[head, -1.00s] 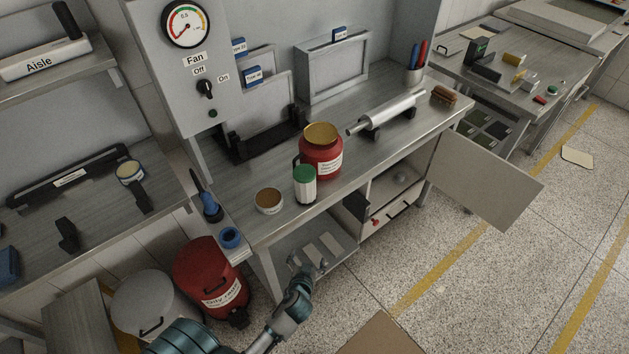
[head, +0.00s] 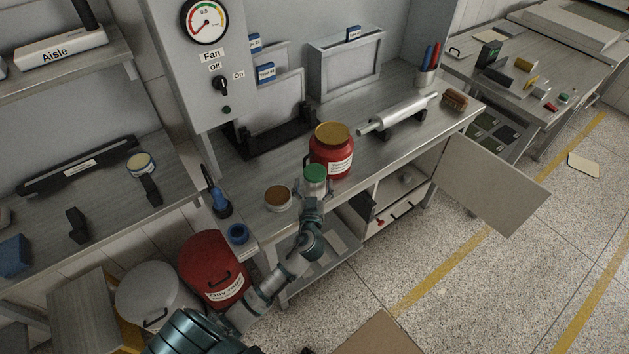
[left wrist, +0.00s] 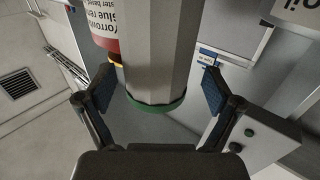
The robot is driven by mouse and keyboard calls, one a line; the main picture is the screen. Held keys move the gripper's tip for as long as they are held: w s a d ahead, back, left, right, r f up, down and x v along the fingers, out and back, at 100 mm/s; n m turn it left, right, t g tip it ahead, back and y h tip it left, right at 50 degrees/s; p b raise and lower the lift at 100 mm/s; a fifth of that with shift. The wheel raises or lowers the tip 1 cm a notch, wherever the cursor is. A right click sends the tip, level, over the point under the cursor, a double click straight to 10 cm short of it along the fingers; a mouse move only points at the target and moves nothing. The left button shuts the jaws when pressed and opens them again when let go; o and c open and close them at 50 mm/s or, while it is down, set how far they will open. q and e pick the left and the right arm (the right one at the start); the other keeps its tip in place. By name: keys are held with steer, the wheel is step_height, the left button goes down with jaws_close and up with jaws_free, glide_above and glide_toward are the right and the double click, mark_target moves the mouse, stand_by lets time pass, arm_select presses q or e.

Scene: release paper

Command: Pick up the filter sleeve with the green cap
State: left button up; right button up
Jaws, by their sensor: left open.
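The filter sleeve (head: 314,187) is a pale cylinder with a green cap (head: 316,173), upright near the front edge of the bench. My left gripper (head: 313,190) is at the sleeve, its fingers on either side, and hides its lower part. In the left wrist view, the sleeve (left wrist: 155,45) and its green cap (left wrist: 157,106) lie between the open fingers of the left gripper (left wrist: 157,85), with gaps visible on both sides. My right gripper does not show.
A red jar (head: 332,155) with a gold lid stands close behind the sleeve. A small brown-topped tub (head: 278,198) is to its left. A metal roller (head: 398,114) rests on a stand further right. An open cabinet door (head: 490,185) sticks out at the front right.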

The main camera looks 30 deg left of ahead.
mark_target(316, 171)
arm_select(q)
steer(key=x, duration=0.4)
steer(key=shift+w+a+r+p, duration=0.1)
steer(key=shift+w+r+p, duration=0.2)
steer(key=shift+p, duration=0.05)
steer(key=shift+w+d, duration=0.25)
steer(key=shift+w, duration=0.05)
steer(key=shift+a, duration=0.15)
steer(key=c, duration=0.6)
steer(key=shift+s+a+f, duration=0.1)
steer(key=shift+a+f, duration=0.05)
steer(key=shift+a, duration=0.15)
steer(key=c, duration=0.6)
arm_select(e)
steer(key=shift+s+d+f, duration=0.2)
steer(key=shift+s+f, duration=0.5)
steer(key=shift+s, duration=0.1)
